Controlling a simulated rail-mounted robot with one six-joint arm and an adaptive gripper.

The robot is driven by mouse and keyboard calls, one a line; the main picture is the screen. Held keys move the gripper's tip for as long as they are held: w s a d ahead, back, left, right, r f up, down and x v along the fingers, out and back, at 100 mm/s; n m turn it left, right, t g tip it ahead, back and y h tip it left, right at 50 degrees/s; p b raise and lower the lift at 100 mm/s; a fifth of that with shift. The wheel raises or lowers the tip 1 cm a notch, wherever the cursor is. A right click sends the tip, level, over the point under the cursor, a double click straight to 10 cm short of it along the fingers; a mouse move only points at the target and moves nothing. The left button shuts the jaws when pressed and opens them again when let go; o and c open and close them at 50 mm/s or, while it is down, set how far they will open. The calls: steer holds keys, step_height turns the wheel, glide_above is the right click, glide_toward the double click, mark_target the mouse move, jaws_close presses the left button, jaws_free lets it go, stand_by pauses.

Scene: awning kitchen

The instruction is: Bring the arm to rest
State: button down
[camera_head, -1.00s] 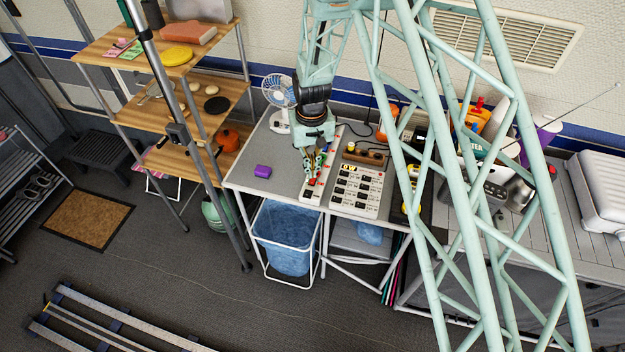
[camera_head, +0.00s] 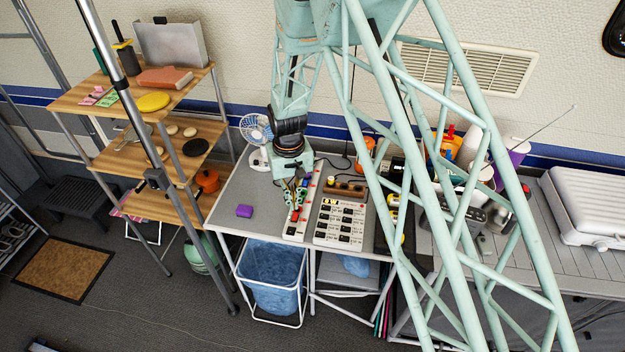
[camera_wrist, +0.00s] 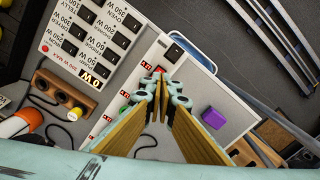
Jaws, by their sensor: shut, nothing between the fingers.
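My gripper (camera_head: 296,212) is shut and empty, its fingers pointing down over a white switch strip (camera_head: 293,231) on the grey table (camera_head: 238,190). In the wrist view the closed fingertips (camera_wrist: 160,76) are close to a red switch on the strip. I cannot tell whether they touch it. My mint-green lattice arm (camera_head: 365,95) comes down from above and hides part of the table's right side.
A white panel with black switches (camera_head: 340,222) lies right of the strip. A purple block (camera_head: 244,211) lies to the left, a fan (camera_head: 257,130) behind it. A wooden shelf (camera_head: 150,145) stands left, a blue bin (camera_head: 272,275) below. The wall is close behind.

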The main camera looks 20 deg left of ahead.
steer(key=w+d+r+m+b, duration=0.1)
steer(key=w+d+r+b, duration=0.15)
steer(key=d+r, duration=1.3)
steer(key=s+d+r+m+t+b, duration=0.2)
steer(key=s+d+r+b, duration=0.3)
steer(key=d+r, duration=1)
steer(key=s+d+r+m+b, duration=0.1)
steer(key=s+d+r, duration=0.3)
steer(key=s+d, duration=0.25)
steer(key=s+d+r+m+b, duration=0.1)
steer(key=s+d+r, duration=0.35)
steer(key=s, duration=0.25)
steer(key=s+d+f+m+t+b, duration=0.1)
steer(key=s+d, duration=0.3)
steer(key=s, duration=0.6)
steer(key=s+d+f+m+t+b, duration=0.1)
steer(key=s+d, duration=0.4)
steer(key=s, duration=0.5)
steer(key=shift+s+d+f+m+b, duration=0.15)
steer(key=shift+d+f+m+b, duration=0.3)
steer(key=shift+b, duration=0.75)
steer(key=shift+a+f, duration=0.15)
steer(key=shift+f, duration=0.05)
